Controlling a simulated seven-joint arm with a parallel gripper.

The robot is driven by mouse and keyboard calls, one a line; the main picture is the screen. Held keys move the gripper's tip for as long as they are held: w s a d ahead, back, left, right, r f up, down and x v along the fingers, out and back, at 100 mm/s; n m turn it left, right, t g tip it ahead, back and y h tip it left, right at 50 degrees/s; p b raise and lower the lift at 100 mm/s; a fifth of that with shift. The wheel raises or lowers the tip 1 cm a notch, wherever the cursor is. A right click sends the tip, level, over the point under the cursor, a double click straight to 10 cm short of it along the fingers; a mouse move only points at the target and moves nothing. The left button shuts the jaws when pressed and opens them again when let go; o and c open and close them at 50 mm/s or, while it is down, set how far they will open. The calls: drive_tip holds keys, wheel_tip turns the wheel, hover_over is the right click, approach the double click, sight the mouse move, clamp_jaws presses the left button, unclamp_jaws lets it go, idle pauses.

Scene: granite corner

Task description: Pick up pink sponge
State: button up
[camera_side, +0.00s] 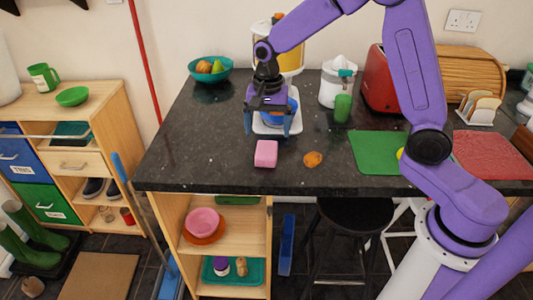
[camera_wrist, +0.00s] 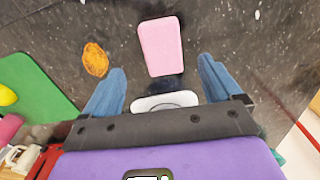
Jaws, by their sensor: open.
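The pink sponge (camera_side: 266,154) lies flat on the dark granite worktop (camera_side: 205,160) near its front edge. In the wrist view the sponge (camera_wrist: 161,46) lies beyond my fingertips, roughly centred between their lines. My gripper (camera_side: 268,130) is open and empty, pointing down over the worktop behind the sponge. Its two blue fingers stand wide apart in the wrist view (camera_wrist: 160,85). Nothing is between the fingers and the sponge, and they do not appear to touch it.
An orange-brown lumpy item (camera_side: 313,159) lies right of the sponge. A green mat (camera_side: 376,150) is farther right. A white-based thing with a blue bowl (camera_side: 291,107) stands behind my gripper. A green cup (camera_side: 343,107) and white juicer (camera_side: 335,84) stand behind right. The worktop left of the sponge is clear.

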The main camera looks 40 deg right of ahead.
sight(267, 149)
drive_tip(key=shift+w+f, duration=0.15)
drive_tip(key=shift+f, duration=1.7)
drive_tip(key=shift+w+f, duration=0.1)
drive_tip(key=shift+f, duration=1.75)
drive_tip(key=shift+c, duration=0.3)
drive_tip(key=c, duration=1.1)
